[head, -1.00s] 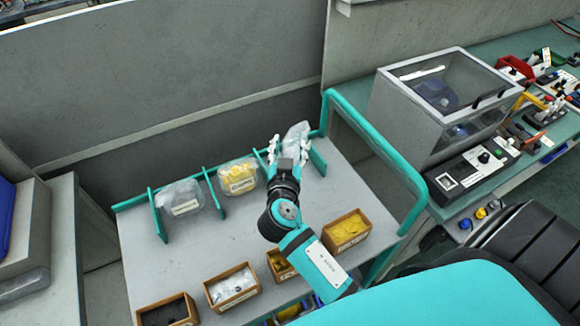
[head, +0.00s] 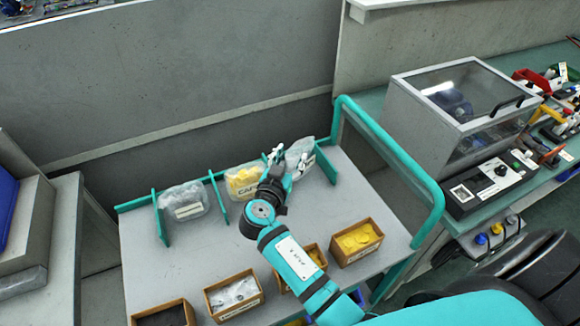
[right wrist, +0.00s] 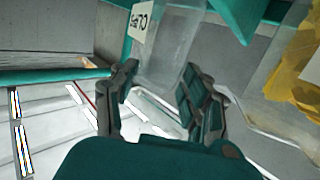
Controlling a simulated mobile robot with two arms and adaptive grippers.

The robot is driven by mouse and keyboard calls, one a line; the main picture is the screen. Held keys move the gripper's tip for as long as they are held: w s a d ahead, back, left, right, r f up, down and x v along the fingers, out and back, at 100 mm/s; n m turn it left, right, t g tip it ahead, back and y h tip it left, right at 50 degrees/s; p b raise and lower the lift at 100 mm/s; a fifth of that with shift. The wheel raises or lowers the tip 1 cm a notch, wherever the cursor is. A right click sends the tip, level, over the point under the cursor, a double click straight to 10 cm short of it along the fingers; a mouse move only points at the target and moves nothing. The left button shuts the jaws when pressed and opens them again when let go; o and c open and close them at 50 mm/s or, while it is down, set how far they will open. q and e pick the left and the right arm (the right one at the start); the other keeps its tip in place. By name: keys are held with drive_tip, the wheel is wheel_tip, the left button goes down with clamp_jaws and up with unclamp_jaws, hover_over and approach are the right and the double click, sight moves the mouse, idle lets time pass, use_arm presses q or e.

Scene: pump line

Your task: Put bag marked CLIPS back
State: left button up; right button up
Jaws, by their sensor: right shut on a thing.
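A clear plastic bag (head: 303,150) with a white label is at the back right of the grey cart top, in the bay left of the rightmost teal divider. My right gripper (head: 283,158) is shut on it from the left. In the right wrist view the clear bag (right wrist: 165,45) runs between the two fingers, and its label (right wrist: 141,20) is only partly readable. I cannot tell whether the bag's bottom rests on the cart. My left gripper is not in view.
A yellow-filled bag (head: 243,181) marked CAPS and another clear bag (head: 184,202) stand in the bays to the left. Several brown boxes, one holding yellow parts (head: 357,241), line the front. A teal rail (head: 395,165) bounds the right side.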

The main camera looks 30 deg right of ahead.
drive_tip(key=shift+f, duration=0.7)
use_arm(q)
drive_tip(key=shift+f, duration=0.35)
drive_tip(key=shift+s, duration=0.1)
use_arm(e)
drive_tip(key=o, duration=1.3)
drive_tip(key=shift+c, duration=0.2)
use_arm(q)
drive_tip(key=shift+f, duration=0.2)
